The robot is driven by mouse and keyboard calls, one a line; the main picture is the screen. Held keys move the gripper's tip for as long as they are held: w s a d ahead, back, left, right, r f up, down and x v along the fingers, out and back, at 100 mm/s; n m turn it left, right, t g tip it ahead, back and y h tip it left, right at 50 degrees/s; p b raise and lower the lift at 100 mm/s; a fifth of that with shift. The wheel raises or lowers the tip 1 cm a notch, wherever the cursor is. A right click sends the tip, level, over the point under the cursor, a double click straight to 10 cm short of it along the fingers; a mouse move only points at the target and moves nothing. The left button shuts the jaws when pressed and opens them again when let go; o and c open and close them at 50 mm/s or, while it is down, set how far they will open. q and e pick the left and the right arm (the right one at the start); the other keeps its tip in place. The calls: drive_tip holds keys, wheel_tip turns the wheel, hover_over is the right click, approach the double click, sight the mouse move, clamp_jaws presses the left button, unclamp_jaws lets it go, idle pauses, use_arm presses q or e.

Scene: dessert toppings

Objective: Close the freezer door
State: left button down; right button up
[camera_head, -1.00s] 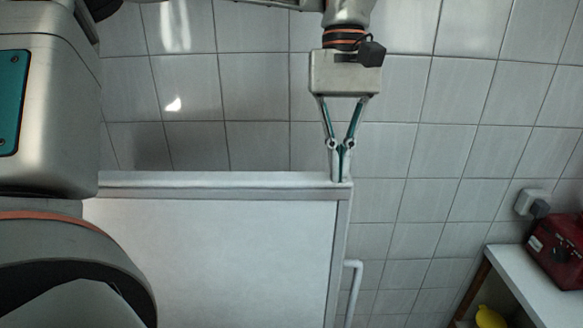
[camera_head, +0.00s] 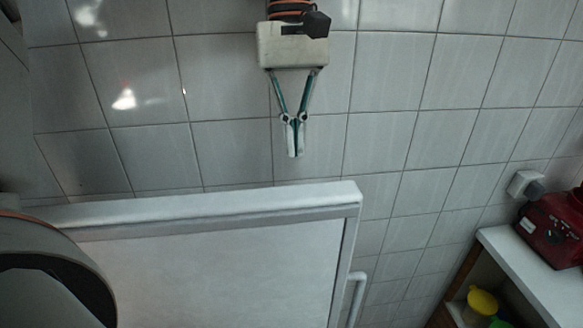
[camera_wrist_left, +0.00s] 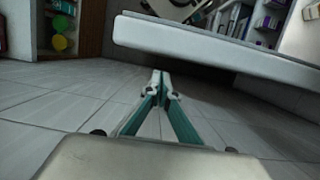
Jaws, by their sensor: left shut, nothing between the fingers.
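The freezer door (camera_head: 215,270) is a large white panel in the lower part of the head view. Its thick top edge slopes up to the right, and a white bar handle (camera_head: 355,295) shows at its right side. My left gripper (camera_head: 294,153) is shut and empty. Its fingertips appear above the door's top edge in the picture, with a visible gap. In the left wrist view the shut fingertips (camera_wrist_left: 160,78) point toward a long white edge (camera_wrist_left: 215,48), likely the door's. Whether they touch it is unclear there. My right gripper is not in view.
Grey tiles fill the background, with a socket and plug (camera_head: 525,185) at right. A red appliance (camera_head: 555,228) stands on a white counter (camera_head: 520,275). Yellow and green items sit below it. The left wrist view shows shelves with several items (camera_wrist_left: 240,22).

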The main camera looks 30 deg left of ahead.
sight(295, 195)
use_arm(q)
drive_tip(key=x, duration=0.9)
drive_tip(key=shift+f+b, duration=0.25)
drive_tip(key=shift+b, duration=0.05)
drive_tip(key=shift+s, duration=0.2)
